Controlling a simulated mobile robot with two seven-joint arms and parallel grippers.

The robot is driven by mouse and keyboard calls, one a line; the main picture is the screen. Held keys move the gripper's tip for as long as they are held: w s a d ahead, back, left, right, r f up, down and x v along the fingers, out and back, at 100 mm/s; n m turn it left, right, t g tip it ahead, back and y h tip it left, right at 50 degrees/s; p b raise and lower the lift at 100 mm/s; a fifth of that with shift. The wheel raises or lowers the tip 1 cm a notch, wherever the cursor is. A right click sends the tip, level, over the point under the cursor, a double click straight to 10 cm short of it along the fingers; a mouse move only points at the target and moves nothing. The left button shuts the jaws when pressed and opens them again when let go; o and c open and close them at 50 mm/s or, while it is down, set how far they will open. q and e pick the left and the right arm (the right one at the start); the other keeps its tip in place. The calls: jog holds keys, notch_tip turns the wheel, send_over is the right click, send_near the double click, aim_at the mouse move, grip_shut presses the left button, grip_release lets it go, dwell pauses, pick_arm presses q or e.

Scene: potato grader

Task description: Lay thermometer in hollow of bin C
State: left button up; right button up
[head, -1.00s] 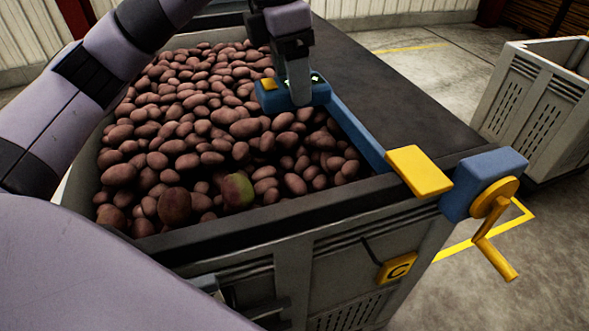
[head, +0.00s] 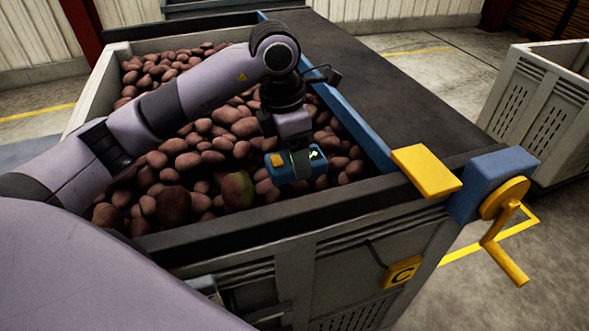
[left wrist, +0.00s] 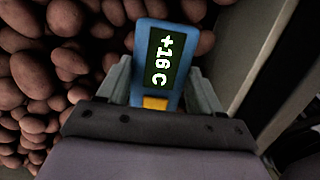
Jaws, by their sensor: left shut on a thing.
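The thermometer (head: 285,168) is a blue box with a yellow button and a lit green display. In the left wrist view the thermometer (left wrist: 161,65) reads "+16 C". My left gripper (head: 297,160) is shut on it and holds it over the potatoes near the front right part of the bin. Whether it touches the potatoes, I cannot tell. Bin C (head: 155,244) is a large grey bin with a yellow "C" tag (head: 402,272) on its front, filled with reddish potatoes (head: 222,122). The hollow cannot be made out clearly. My right gripper is not in view.
A blue rail (head: 352,118) runs along the bin's right side beside a dark belt (head: 400,110). A yellow plate (head: 426,170) and a yellow crank (head: 503,225) stand at the front right corner. Another grey bin (head: 540,115) stands at the right.

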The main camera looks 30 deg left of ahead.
aim_at(285, 161)
pick_arm(q)
jog(key=shift+f, duration=2.15)
jog(key=shift+f, duration=0.15)
jog(key=o, duration=1.2)
jog(key=shift+o, duration=0.2)
jog(key=r, duration=0.4)
jog(key=s+r, duration=0.1)
jog(key=r, duration=0.3)
jog(key=a+r, duration=0.1)
jog(key=r, duration=0.3)
jog(key=shift+s+a+r, duration=0.1)
jog(key=shift+s, duration=0.1)
